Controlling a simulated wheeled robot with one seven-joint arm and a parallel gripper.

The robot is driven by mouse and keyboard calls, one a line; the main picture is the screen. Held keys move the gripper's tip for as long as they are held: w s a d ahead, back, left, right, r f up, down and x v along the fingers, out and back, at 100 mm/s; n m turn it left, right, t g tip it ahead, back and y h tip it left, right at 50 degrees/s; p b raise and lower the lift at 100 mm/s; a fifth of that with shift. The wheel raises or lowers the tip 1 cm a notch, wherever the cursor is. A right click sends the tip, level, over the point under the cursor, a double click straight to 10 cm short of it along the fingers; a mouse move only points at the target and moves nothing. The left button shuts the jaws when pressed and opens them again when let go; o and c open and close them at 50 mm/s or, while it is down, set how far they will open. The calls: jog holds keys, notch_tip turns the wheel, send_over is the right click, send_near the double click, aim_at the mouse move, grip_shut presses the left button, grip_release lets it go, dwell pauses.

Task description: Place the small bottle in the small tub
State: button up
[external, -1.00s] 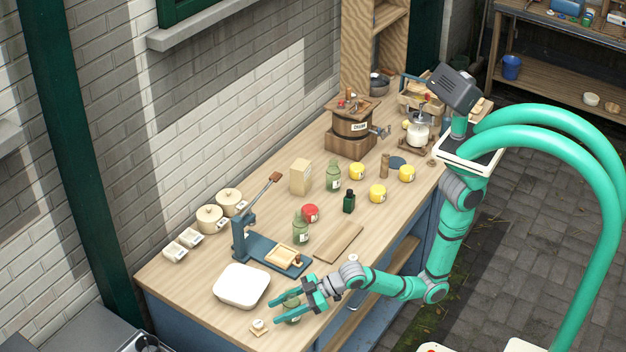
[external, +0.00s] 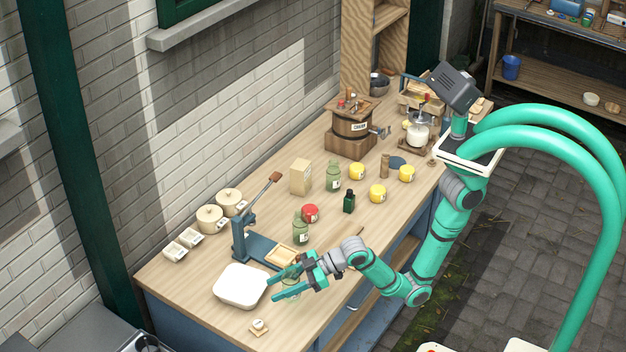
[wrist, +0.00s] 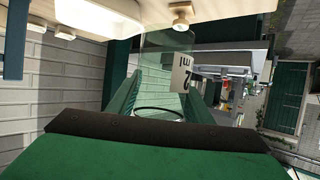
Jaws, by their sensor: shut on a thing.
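My gripper (external: 280,283) is shut on a clear greenish glass bottle (external: 292,287), held in the air over the front part of the bench. In the wrist view the bottle (wrist: 166,52) stands between the fingers, its white label (wrist: 182,75) upside down in the picture. The fingers hide part of it in the external view. The white, rounded, shallow tub (external: 238,292) sits on the bench just left of the fingertips. A pale tub-like shape (wrist: 98,14) shows at the top of the wrist view.
A blue lever press (external: 262,250) stands behind the gripper. Green bottles (external: 301,230), a red-lidded jar (external: 310,213) and yellow jars (external: 377,194) stand farther back. Lidded pots (external: 210,219) line the wall.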

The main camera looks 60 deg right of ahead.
jog(key=w+d+r+m+t+h, duration=0.1)
jog(key=w+d+r, duration=0.15)
jog(key=d, duration=0.35)
jog(key=w+d+r+m+t+h, duration=0.1)
jog(key=w+d+r+m, duration=0.1)
jog(key=w+d, duration=0.25)
send_over(245, 291)
notch_tip(245, 291, down, 10)
jog(key=shift+w+f, duration=0.1)
jog(key=shift+f, duration=1.35)
jog(key=shift+f, duration=0.1)
jog(key=shift+f+h, duration=0.3)
jog(key=shift+f, duration=0.05)
jog(key=shift+f, duration=0.1)
jog(key=o, duration=1.2)
jog(key=shift+c, duration=0.2)
